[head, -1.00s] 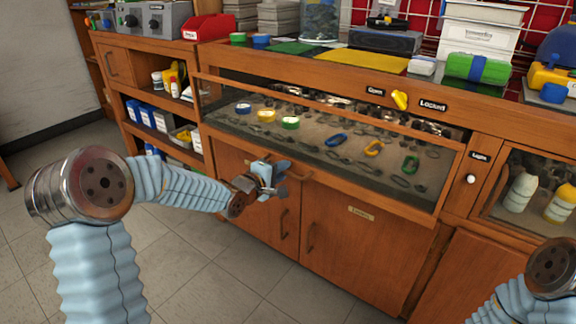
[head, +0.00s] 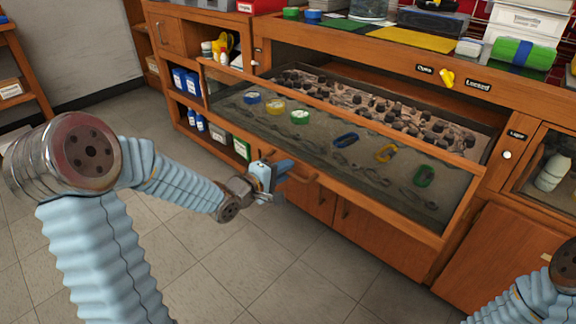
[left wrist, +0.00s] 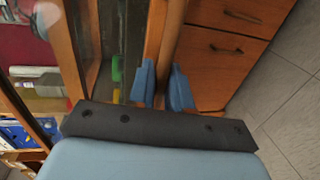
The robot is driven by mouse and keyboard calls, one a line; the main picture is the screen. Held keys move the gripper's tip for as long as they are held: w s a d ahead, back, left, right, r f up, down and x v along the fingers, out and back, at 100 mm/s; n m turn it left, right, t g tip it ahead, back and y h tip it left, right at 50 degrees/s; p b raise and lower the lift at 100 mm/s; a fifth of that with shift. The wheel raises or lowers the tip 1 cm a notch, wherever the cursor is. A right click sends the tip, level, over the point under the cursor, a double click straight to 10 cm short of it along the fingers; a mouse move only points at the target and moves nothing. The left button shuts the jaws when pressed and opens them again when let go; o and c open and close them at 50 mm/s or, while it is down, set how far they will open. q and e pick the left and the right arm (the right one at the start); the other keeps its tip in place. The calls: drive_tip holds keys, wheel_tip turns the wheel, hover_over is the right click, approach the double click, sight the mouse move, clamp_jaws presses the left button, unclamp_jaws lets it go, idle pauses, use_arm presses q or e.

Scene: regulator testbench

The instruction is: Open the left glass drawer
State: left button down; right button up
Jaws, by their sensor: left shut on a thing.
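The left glass drawer (head: 340,160) stands out from the cabinet front, its wooden frame around a glass front. Coloured rings and clips show at its glass, and rows of dark round pieces lie inside at the back. My left gripper (head: 270,178) is at the lower front of the drawer, left of its middle. In the left wrist view its two blue fingers (left wrist: 163,88) are closed on either side of a wooden bar, the drawer handle (left wrist: 164,45). My right gripper is out of view; only part of my right arm shows at the lower right.
A yellow knob (head: 446,78) sits between the Open and Locked labels above the drawer. Cupboard doors (head: 375,235) lie below it. Open shelves (head: 205,125) with bottles and boxes stand to the left. The tiled floor (head: 270,265) in front is clear.

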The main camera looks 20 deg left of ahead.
use_arm(q)
drive_tip(key=shift+s, duration=0.15)
drive_tip(key=c, duration=1.2)
unclamp_jaws()
drive_tip(key=shift+c, duration=0.2)
drive_tip(key=b+v, duration=0.2)
drive_tip(key=v, duration=1.2)
drive_tip(key=shift+b, duration=0.35)
drive_tip(key=shift+f, duration=0.1)
